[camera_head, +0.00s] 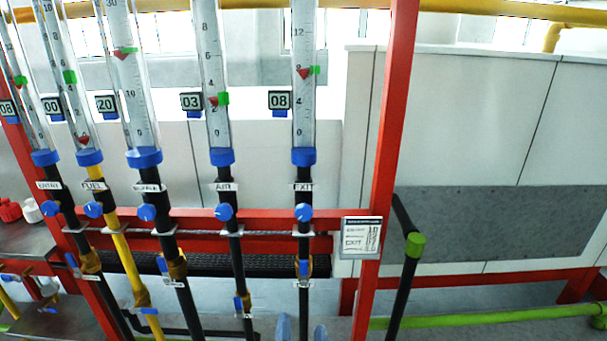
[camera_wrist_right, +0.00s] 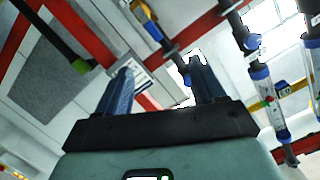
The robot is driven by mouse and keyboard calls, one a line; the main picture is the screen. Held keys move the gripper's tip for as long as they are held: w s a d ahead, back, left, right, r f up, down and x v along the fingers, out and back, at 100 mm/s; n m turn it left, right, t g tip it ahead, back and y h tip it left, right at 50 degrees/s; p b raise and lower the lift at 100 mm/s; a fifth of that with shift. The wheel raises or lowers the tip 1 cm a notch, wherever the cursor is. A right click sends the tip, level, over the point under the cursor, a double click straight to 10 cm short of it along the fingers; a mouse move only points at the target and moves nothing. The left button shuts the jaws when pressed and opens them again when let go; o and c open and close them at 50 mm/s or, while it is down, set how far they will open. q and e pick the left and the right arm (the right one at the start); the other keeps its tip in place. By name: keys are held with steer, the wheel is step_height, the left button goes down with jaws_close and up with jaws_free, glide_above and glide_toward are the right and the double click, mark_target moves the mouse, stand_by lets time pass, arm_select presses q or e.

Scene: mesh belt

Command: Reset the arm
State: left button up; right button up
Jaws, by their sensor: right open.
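My right gripper (camera_head: 301,331) shows only as two blue fingertips at the bottom edge of the head view, below the EXIT pipe. In the right wrist view its two blue fingers (camera_wrist_right: 162,85) stand wide apart with nothing between them. The gripper is open and empty. The rest of the right arm is hidden in the head view. My left gripper is in neither view.
Several flow tubes, such as the EXIT tube (camera_head: 304,90) and the AIR tube (camera_head: 216,90), hang ahead with blue knobs. A red post (camera_head: 392,120) carries a label plate (camera_head: 361,237). A black pipe with a green collar (camera_head: 414,245) stands to its right.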

step_height(320, 180, down, 13)
steer(key=w+d+n+g+p, duration=0.1)
steer(key=w+d+g, duration=0.1)
steer(key=w+g, duration=0.1)
steer(key=s+d+f+g+p, duration=0.1)
steer(key=s+d+f+g, duration=0.2)
steer(key=f, duration=0.6)
steer(key=s+d+f+g+p, duration=0.1)
steer(key=s+d+f+g, duration=0.15)
steer(key=f, duration=0.55)
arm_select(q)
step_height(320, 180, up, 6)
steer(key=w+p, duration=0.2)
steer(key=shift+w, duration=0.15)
arm_select(e)
steer(key=s+d+f+g, duration=0.1)
steer(key=s+f+g, duration=0.1)
steer(key=s+f, duration=0.2)
steer(key=s+d+f+g+y, duration=0.1)
steer(key=s+f, duration=0.4)
steer(key=s, duration=0.6)
steer(key=s+d+f+g+y, duration=0.1)
steer(key=s+d+f+g, duration=0.2)
steer(key=s, duration=0.5)
steer(key=shift+f+g, duration=0.85)
steer(key=shift+g, duration=0.3)
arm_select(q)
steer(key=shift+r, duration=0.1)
arm_select(e)
steer(key=shift+d, duration=0.1)
